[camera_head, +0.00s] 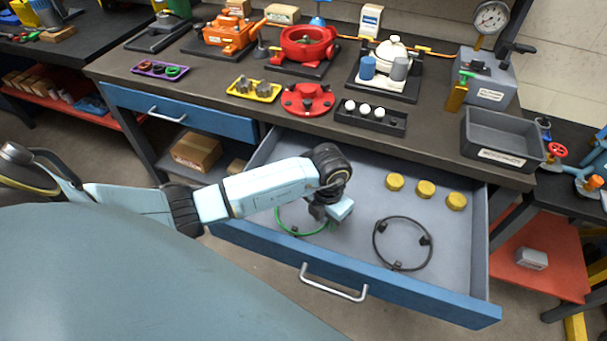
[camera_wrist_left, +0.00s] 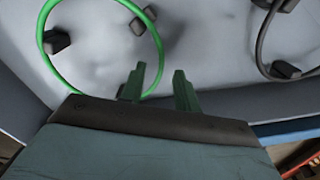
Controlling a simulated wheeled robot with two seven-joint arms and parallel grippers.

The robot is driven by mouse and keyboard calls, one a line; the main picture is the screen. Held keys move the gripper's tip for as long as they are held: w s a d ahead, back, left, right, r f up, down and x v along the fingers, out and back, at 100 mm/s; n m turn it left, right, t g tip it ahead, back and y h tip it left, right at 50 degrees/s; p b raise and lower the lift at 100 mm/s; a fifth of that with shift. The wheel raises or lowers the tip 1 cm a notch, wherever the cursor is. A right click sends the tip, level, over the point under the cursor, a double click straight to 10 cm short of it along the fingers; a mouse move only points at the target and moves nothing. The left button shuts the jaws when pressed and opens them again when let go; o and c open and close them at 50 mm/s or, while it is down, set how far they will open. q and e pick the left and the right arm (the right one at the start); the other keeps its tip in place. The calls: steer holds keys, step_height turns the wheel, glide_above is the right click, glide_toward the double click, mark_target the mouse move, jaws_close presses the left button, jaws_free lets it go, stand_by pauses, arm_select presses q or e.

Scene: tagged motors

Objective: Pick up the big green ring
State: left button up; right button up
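The big green ring (camera_head: 299,234) lies in the open drawer, with my left gripper over its right part. It also shows at the upper left of the left wrist view (camera_wrist_left: 161,48), a thin green hoop with dark blocks on it. My left gripper (camera_head: 330,213) points down into the drawer. In the left wrist view its two green fingers (camera_wrist_left: 159,70) are apart, with the ring's near right edge close to the left finger. I cannot tell whether they touch. My right gripper is not in view.
A dark ring (camera_head: 376,250) lies right of the green one in the drawer (camera_head: 400,285). Several yellow round pieces (camera_head: 425,189) sit farther back. The workbench (camera_head: 430,140) above holds red and orange housings, small trays and a grey bin (camera_head: 503,140).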

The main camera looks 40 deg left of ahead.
arm_select(q)
steer(key=shift+f, duration=0.2)
jaws_close()
steer(key=shift+r, duration=0.1)
step_height(320, 180, up, 10)
steer(key=shift+p, duration=0.4)
stand_by(0.6)
